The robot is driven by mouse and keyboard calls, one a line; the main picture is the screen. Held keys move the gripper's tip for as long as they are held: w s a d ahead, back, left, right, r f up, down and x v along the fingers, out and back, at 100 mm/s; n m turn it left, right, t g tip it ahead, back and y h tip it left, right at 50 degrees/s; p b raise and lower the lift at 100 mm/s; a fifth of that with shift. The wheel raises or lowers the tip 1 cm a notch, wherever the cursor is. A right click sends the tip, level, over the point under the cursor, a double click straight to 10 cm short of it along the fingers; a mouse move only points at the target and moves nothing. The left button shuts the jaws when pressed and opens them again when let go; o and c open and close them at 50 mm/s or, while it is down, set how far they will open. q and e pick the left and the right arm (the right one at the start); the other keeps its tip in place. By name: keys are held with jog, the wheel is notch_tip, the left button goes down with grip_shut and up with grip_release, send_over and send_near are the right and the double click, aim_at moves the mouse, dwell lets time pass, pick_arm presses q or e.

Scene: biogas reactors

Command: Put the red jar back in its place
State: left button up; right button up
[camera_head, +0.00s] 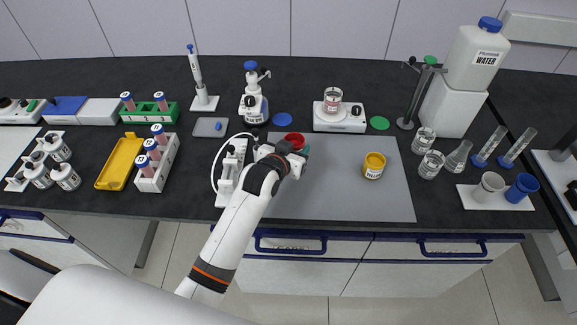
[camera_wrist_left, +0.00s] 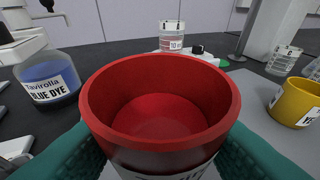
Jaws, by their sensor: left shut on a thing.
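The red jar (camera_head: 294,141) is at the far left part of the grey mat (camera_head: 330,200). It fills the middle of the left wrist view (camera_wrist_left: 160,105), upright and open at the top, with a label on its front partly cut off. My left gripper (camera_head: 293,156) is shut around the jar, its teal fingers on both sides of it. The head view does not show clearly whether the jar touches the mat. My right gripper is not in view.
A yellow jar (camera_head: 374,165) stands on the mat to the right. A white hotplate with a beaker (camera_head: 333,100) stands behind. The blue dye bottle (camera_head: 253,100) is behind left; a white device (camera_head: 230,172) is close left. The mat's middle is clear.

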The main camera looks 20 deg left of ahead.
pick_arm(q)
jog(key=shift+f, duration=2.75)
jog(key=shift+f, duration=0.2)
jog(key=o, duration=1.1)
jog(key=shift+c, duration=0.2)
jog(key=shift+s+r, duration=0.1)
jog(key=shift+r, duration=0.15)
jog(key=shift+s, duration=0.4)
jog(key=v, duration=1.1)
jog(key=shift+a+r, duration=0.1)
jog(key=shift+r, duration=0.05)
